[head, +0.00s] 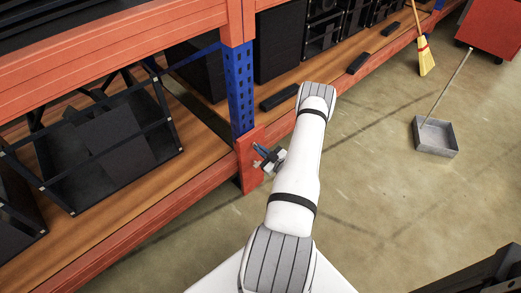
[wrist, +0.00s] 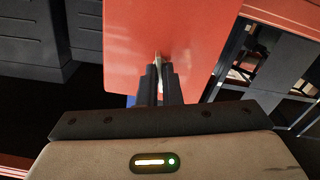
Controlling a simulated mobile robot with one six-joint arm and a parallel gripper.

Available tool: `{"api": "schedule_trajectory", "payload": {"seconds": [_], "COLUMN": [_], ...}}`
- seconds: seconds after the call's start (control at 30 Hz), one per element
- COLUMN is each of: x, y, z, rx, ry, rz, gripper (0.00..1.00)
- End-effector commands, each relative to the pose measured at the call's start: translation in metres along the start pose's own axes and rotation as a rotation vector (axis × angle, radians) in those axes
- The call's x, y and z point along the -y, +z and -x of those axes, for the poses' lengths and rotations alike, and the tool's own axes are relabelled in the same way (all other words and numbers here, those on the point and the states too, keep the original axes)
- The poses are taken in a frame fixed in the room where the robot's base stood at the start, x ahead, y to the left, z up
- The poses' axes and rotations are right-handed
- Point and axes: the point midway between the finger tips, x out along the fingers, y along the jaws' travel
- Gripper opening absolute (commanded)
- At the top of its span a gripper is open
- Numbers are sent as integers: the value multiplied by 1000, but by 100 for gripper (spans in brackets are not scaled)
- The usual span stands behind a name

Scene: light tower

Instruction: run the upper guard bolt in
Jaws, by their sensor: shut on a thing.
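The red-orange upright guard (head: 249,168) stands at the foot of the blue rack post (head: 240,90) in the head view. Its flat face (wrist: 170,30) fills the upper middle of the wrist view. My gripper (head: 258,158) is at the guard's face, partly covered by my arm. In the wrist view, my gripper's (wrist: 159,68) dark fingers are shut on a small pale piece, the upper guard bolt (wrist: 157,58), which points at the guard. How deep the bolt sits is hidden by the fingers. I cannot make out a lower bolt.
Orange shelf beams with wooden decks run along the left and back. A black-framed case (head: 100,150) and dark boxes (head: 280,40) stand on them. A yellow broom (head: 424,55), a grey dustpan (head: 436,137) and a red cabinet (head: 493,25) are at the right. The floor between is clear.

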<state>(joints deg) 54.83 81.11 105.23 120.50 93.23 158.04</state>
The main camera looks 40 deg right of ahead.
Motion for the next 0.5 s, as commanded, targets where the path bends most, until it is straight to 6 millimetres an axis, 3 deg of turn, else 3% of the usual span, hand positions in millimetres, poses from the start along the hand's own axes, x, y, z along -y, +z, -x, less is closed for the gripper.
{"api": "schedule_trajectory", "payload": {"seconds": [0.43, 0.5], "x": [0, 0], "y": [2, 2], "z": [2, 2], "rx": [5, 5], "ry": [3, 3], "rz": [-13, -12], "gripper": [0, 11]}}
